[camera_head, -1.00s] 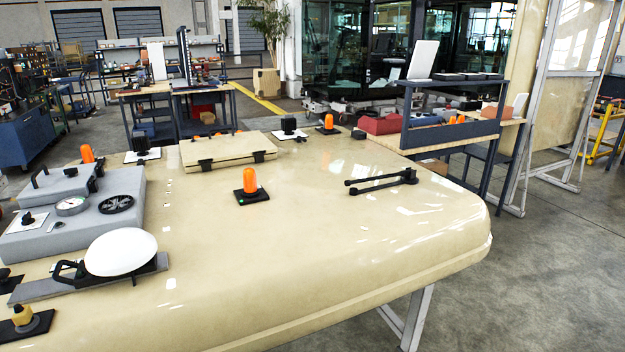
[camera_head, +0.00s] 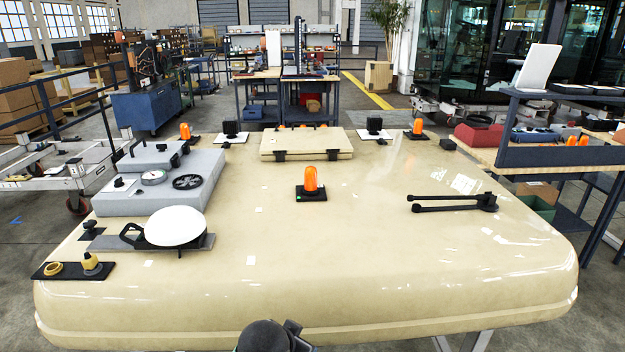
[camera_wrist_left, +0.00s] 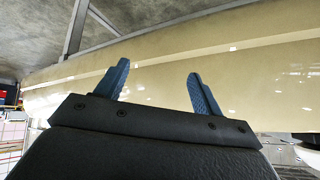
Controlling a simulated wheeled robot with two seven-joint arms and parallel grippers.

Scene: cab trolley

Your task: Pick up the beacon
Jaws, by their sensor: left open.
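An orange beacon (camera_head: 310,178) stands upright on a black square base with a small green light, near the middle of the cream cab roof panel (camera_head: 350,260). Two more orange beacons stand at the panel's far edge, one at the left (camera_head: 185,131) and one at the right (camera_head: 418,127). My left gripper (camera_wrist_left: 158,82) is open and empty in the left wrist view, with its two blue fingers apart beside the cream panel's side. No beacon shows in that view. A dark part of my arm shows at the bottom of the head view. My right gripper is not in view.
A grey unit (camera_head: 160,180) with a fan and gauge, and a white dome (camera_head: 175,227), sit on the panel's left. A cream hatch (camera_head: 305,144) lies behind the middle beacon. A black linkage (camera_head: 455,203) lies to its right. The panel in front is clear.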

